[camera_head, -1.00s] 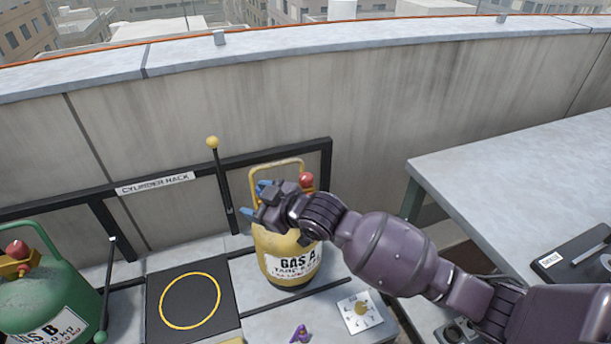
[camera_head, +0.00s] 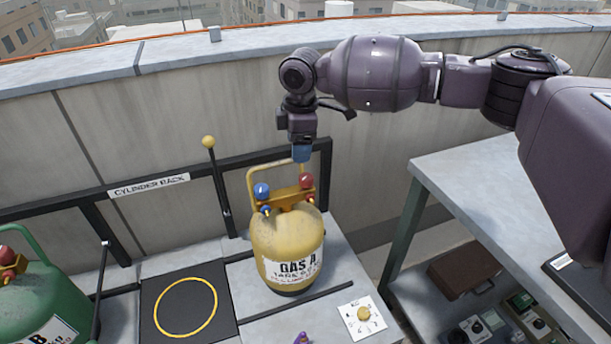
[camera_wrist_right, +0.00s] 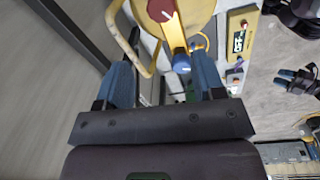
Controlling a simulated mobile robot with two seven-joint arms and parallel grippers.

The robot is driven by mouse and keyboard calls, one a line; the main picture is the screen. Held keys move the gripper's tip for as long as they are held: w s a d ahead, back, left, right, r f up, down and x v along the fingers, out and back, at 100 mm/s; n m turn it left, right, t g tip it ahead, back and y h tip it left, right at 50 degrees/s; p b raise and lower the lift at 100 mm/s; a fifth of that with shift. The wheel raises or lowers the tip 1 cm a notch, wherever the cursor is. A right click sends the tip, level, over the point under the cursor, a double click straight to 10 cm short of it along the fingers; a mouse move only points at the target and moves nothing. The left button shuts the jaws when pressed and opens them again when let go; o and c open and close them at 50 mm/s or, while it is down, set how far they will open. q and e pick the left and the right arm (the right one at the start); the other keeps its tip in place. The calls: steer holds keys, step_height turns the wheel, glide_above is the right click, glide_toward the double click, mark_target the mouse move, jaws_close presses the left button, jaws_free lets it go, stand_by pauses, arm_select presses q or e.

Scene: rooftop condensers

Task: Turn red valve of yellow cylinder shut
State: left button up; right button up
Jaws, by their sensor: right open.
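The yellow cylinder (camera_head: 287,240), labelled GAS A, stands upright at the rack. Its red valve (camera_head: 306,181) is on the right of its top, and a blue valve (camera_head: 262,190) is on the left. My right gripper (camera_head: 302,154) is open, pointing down above and behind the valves, near the handle's top. In the right wrist view, the red valve (camera_wrist_right: 161,10) with a white mark lies beyond the fingertips, and the blue valve (camera_wrist_right: 181,62) shows between the fingers without visible contact. My left gripper (camera_wrist_right: 297,82) seems to show at that view's right edge; its jaw state is unclear.
A green cylinder (camera_head: 40,300) stands at the left. A black pad with a yellow ring (camera_head: 186,304) and a white dial plate (camera_head: 362,316) flank the yellow cylinder. The cylinder rack (camera_head: 150,186) and wall are behind. A table (camera_head: 470,170) stands at the right.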

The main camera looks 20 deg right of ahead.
mark_target(306, 176)
steer(key=shift+g, duration=0.3)
steer(key=f, duration=0.2)
steer(key=d+f+b, duration=0.1)
steer(key=f, duration=0.5)
steer(key=shift+d+b, duration=0.35)
steer(key=shift+b, duration=0.05)
steer(key=shift+f, duration=0.7)
